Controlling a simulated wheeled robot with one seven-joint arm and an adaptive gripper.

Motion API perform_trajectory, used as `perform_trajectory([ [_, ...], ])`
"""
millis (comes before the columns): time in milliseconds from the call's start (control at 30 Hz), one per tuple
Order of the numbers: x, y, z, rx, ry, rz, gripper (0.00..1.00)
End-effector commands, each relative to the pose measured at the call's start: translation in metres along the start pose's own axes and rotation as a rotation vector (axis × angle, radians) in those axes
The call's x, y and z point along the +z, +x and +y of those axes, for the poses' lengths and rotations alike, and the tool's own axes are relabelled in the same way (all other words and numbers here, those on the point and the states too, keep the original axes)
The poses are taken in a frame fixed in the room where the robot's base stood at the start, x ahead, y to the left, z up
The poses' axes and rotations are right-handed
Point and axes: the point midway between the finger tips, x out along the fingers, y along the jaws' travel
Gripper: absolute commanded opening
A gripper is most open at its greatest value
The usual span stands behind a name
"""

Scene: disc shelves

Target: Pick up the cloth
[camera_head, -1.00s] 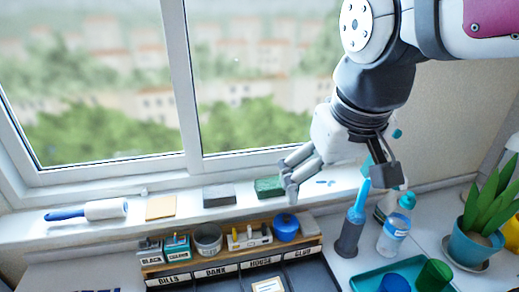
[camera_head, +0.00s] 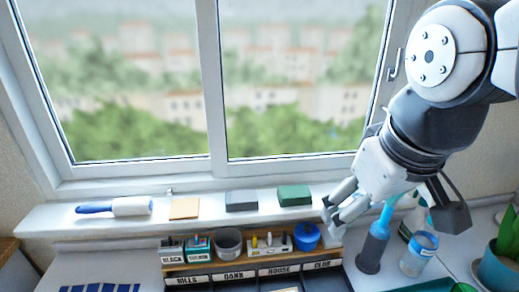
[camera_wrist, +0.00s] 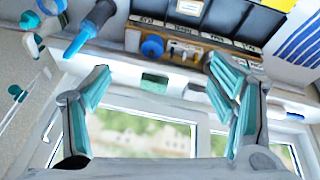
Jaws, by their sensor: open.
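A flat tan square (camera_head: 184,208), which looks like a folded cloth, lies on the white windowsill between a blue-handled roller (camera_head: 130,206) and a grey block (camera_head: 241,200). I cannot be sure of its material. A green block (camera_head: 294,195) lies farther right on the sill; it also shows between my fingers in the wrist view (camera_wrist: 155,83). My gripper (camera_head: 396,224) is open and empty, its fingers spread apart, to the right of the green block and well away from the tan square. I cannot make out the tan square in the wrist view.
Below the sill stands a labelled wooden organizer (camera_head: 243,264) with small boxes, a grey cup (camera_head: 228,244) and a blue round container (camera_head: 306,236). Bottles (camera_head: 419,254) stand under my gripper. A potted plant (camera_head: 500,265) is at the right edge. The window is behind the sill.

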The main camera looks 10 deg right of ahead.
Motion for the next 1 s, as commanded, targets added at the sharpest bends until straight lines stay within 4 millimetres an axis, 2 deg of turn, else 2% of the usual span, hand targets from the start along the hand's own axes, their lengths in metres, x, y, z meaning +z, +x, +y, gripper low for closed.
perform_trajectory([
  [33, -0.017, 0.002, 0.003, 0.006, -0.066, -0.028, 0.78],
  [267, -0.090, 0.020, 0.013, 0.000, -0.412, -0.130, 0.78],
  [467, -0.150, 0.053, 0.019, -0.057, -0.701, -0.199, 0.78],
  [600, -0.187, 0.086, 0.023, -0.121, -0.892, -0.227, 0.78],
  [800, -0.231, 0.140, 0.029, -0.233, -1.141, -0.234, 0.78],
  [1000, -0.254, 0.182, 0.034, -0.319, -1.302, -0.214, 0.78],
])
